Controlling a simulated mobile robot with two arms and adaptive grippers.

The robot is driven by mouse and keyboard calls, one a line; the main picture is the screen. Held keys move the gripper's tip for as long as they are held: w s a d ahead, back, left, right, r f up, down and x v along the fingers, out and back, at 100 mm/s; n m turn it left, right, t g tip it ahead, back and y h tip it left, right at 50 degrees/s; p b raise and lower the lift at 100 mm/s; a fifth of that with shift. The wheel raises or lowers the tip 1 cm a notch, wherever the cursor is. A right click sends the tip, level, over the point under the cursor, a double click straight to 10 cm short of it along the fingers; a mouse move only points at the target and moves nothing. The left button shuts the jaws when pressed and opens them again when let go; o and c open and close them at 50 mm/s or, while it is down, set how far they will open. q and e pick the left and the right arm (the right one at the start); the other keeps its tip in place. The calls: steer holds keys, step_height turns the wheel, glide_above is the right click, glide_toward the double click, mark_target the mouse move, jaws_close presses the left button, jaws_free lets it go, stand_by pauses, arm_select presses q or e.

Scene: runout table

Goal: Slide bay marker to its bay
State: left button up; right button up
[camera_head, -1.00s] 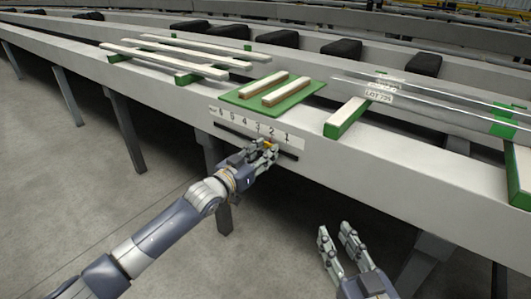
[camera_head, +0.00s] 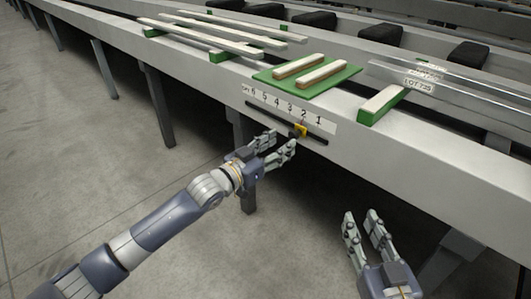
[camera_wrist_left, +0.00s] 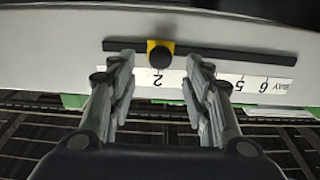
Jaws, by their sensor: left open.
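The bay marker (camera_head: 299,130) is a small yellow slider with a black knob on a dark horizontal rail (camera_head: 319,138) on the table's front face. It sits by the number 2 of the bay scale (camera_head: 272,101). In the left wrist view the marker (camera_wrist_left: 160,54) shows beside the upside-down 2. My left gripper (camera_head: 281,144) is open, just in front of and below the marker, apart from it. In the wrist view its fingers (camera_wrist_left: 160,64) stand on either side of the knob. My right gripper (camera_head: 361,214) is open and empty, lower right, away from the table.
A green board (camera_head: 335,76) with two pale bars lies on the table (camera_head: 439,136) above the scale. A green-sided bar (camera_head: 383,105) and clear rails with a LOT 735 label (camera_head: 418,82) are to its right. Long pale bars (camera_head: 215,38) lie at left. Floor in front is clear.

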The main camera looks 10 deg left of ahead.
arm_select(q)
steer(key=v, duration=0.5)
stand_by(0.3)
